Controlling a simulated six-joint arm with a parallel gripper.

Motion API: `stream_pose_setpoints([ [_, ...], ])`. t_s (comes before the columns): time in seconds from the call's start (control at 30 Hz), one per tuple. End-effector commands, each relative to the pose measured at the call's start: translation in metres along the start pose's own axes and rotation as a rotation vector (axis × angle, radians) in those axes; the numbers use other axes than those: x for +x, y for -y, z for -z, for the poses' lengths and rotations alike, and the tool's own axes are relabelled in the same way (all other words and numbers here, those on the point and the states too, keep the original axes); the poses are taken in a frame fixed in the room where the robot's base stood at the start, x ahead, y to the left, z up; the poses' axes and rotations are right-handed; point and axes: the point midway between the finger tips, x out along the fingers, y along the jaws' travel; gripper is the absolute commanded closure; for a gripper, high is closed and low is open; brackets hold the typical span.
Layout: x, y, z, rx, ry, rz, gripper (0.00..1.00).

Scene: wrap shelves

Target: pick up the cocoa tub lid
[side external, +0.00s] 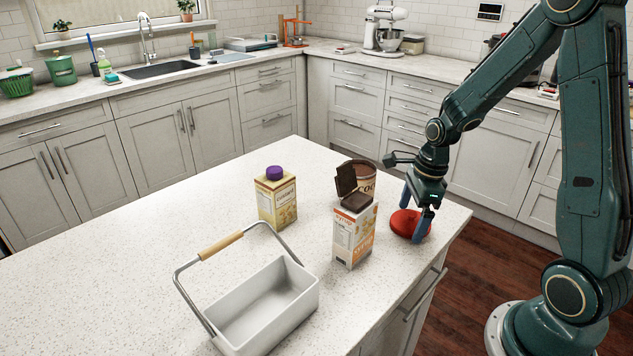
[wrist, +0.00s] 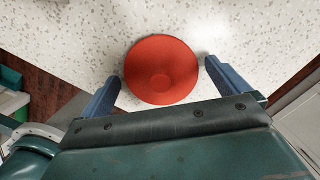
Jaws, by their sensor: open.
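The cocoa tub lid, a round red disc (side external: 408,223), lies on the countertop near its right edge. In the wrist view the lid (wrist: 161,70) sits between my two blue fingers, with a small gap on each side. My gripper (side external: 415,216) points down at the lid and is open; it also shows in the wrist view (wrist: 158,78). The brown cocoa tub (side external: 368,170) stands behind the lid to the left, open at the top and partly hidden by a carton.
A carton with a dark open cap (side external: 352,236) stands just left of the lid. A yellow carton with a purple cap (side external: 277,200) stands farther left. A white basket with a wooden handle (side external: 262,305) is at the front. The counter's right edge is close to the lid.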

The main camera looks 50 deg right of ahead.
Motion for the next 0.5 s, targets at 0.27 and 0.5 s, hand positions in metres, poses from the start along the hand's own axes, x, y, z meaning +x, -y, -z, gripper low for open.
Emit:
stream_pose_setpoints([
  [0.27,-0.0002,0.0001,0.0,0.0,0.0,0.0,0.0],
  [0.5,-0.0003,0.0001,0.0,0.0,0.0,0.0,0.18],
])
